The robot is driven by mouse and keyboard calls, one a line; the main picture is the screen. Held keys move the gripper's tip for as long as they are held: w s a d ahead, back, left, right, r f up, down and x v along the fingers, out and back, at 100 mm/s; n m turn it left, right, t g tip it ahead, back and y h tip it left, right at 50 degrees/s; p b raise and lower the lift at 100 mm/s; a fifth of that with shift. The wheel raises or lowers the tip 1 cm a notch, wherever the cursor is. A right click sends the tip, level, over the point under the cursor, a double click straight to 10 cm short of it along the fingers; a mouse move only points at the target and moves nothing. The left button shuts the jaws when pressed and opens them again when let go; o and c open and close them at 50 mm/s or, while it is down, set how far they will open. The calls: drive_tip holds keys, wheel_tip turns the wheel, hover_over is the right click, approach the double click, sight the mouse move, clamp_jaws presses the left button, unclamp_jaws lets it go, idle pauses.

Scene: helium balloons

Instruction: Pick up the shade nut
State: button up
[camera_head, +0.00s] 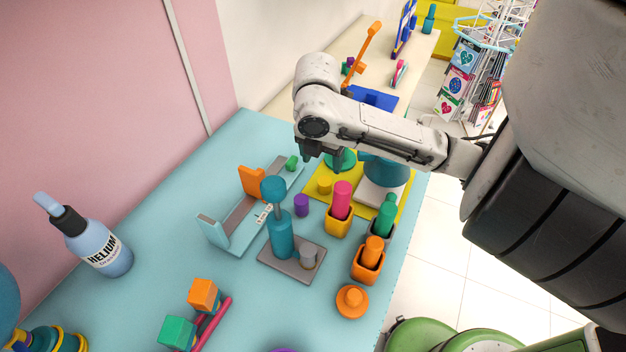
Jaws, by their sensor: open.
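My gripper (322,162) points down above the far part of the light blue table (165,225), its dark fingers apart and nothing seen between them. A green round piece (344,161) is just right of the fingers, partly hidden by my arm. A small green piece (291,163) lies to their left. A short yellow cylinder (324,185) stands on the yellow mat (316,207) just in front. A purple cylinder (301,204) stands nearer. I cannot tell which small piece is the shade nut.
A teal bottle-shaped piece (280,232) stands on a grey plate (276,264) beside a light blue bracket (238,238). Cups with pink (341,200), green and orange pieces line the right. A helium bottle (98,248) stands left. The table's left middle is clear.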

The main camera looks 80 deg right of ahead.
hover_over(325, 181)
drive_tip(key=f, duration=0.4)
drive_tip(key=shift+w+a+f, duration=0.2)
drive_tip(key=shift+w+a, duration=0.05)
drive_tip(key=shift+a, duration=0.15)
drive_tip(key=shift+s+d+f+p, duration=0.15)
drive_tip(key=shift+d+f+p, duration=0.05)
drive_tip(key=shift+f, duration=1.15)
drive_tip(key=shift+s+d+f+p, duration=0.1)
drive_tip(key=shift+d+f+p, duration=0.1)
drive_tip(key=shift+f, duration=1.1)
drive_tip(key=c, duration=1.1)
drive_tip(key=shift+r, duration=0.15)
